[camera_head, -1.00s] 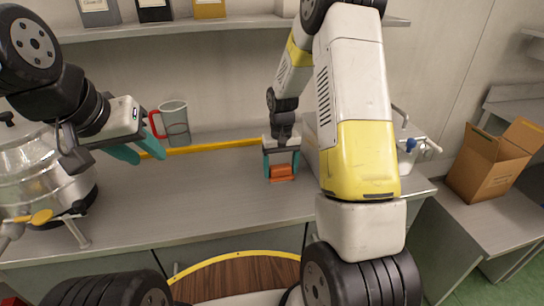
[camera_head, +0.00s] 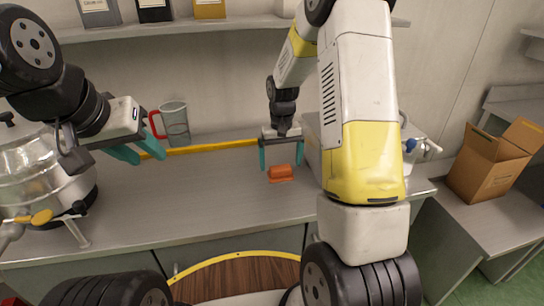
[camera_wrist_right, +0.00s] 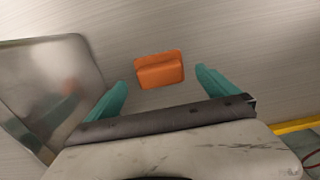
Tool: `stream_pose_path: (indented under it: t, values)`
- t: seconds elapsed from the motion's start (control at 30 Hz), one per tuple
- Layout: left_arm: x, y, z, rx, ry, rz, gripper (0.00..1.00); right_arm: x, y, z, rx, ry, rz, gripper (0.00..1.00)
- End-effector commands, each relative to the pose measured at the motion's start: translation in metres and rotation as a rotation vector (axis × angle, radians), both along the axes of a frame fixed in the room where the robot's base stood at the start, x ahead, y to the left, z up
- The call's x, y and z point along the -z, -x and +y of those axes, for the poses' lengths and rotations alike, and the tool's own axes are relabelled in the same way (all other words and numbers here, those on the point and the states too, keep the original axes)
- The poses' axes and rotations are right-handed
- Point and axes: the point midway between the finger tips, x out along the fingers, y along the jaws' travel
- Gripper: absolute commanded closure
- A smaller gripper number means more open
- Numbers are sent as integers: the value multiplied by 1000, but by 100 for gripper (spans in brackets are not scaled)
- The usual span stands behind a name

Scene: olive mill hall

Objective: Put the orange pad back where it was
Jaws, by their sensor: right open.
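The orange pad (camera_head: 280,172) lies on the grey worktop (camera_head: 170,205), near the middle in the head view. In the right wrist view the pad (camera_wrist_right: 159,69) lies just beyond and between the fingertips, with space on both sides. My right gripper (camera_head: 281,157) is open and empty above and just behind the pad, apart from it. Its teal fingers also show in the right wrist view (camera_wrist_right: 160,95). My left gripper (camera_head: 140,153) is at the left over the worktop, fingers apart, open and empty, pointing right.
A metal box (camera_wrist_right: 55,85) stands close beside my right gripper. A glass jug with a red handle (camera_head: 174,122) stands at the back by a yellow strip (camera_head: 215,147). A steel vessel (camera_head: 45,180) is at left. A cardboard box (camera_head: 492,165) sits on the right table.

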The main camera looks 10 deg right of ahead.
Motion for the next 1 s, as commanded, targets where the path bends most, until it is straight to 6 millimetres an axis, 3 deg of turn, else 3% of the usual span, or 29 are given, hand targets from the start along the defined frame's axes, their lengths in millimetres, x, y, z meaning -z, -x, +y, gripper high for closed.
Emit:
stream_pose_path:
  t: [0.2, 0.5, 0.63, 0.77, 1.0]
  values:
    - [0, 0, 0, 0, 0, 0, 64, -50, -1, 0, 0, 0, -4, 2]
    - [0, 0, 0, 0, 0, 0, 64, -87, 1, 0, -1, -1, -2, 2]
    - [0, 0, 0, 0, 0, 0, 64, -109, 11, 0, 0, -14, -34, 2]
    - [0, 0, 0, 0, 0, 0, 64, -150, 41, 2, 2, -48, -109, 2]
    - [0, 0, 0, 0, 0, 0, 64, -216, 124, 9, -5, -119, -290, 2]
